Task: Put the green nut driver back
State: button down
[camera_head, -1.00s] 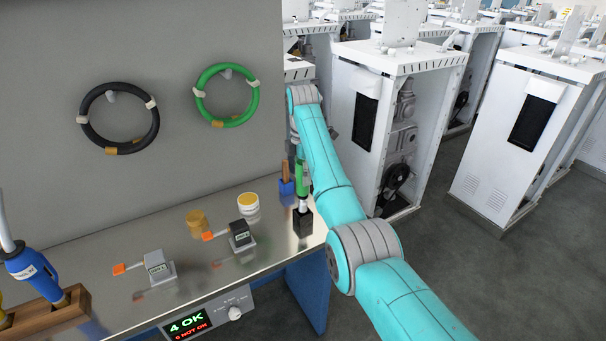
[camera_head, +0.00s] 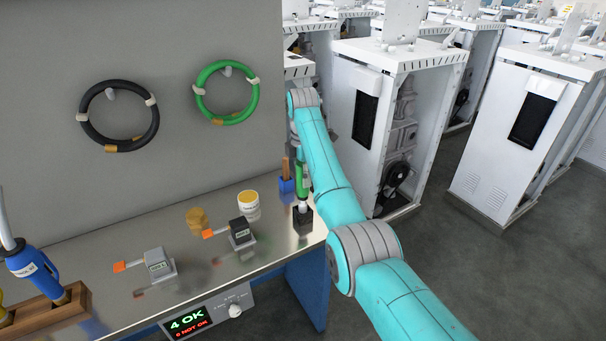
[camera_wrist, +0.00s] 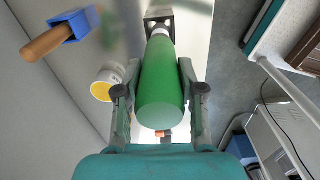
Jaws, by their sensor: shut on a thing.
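The green nut driver (camera_head: 303,180) stands upright at the right end of the metal bench. Its lower end meets a small dark block holder (camera_head: 302,218); I cannot tell how deep it sits. In the wrist view the green handle (camera_wrist: 162,85) lies between the two fingers of my gripper (camera_wrist: 160,95), which is shut on it. The driver's far end reaches the grey holder (camera_wrist: 158,16) at the top of that view. In the head view my arm hides most of the gripper.
A blue holder with a wooden handle (camera_head: 287,186) stands just behind the driver. The bench's right edge is close.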

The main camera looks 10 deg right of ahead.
jog(key=shift+f, duration=2.05)
jog(key=c, duration=0.6)
grip_release()
jog(key=shift+f, duration=0.1)
notch_tip(320, 180, up, 8)
jog(key=shift+f, duration=0.2)
jog(key=shift+s, duration=0.1)
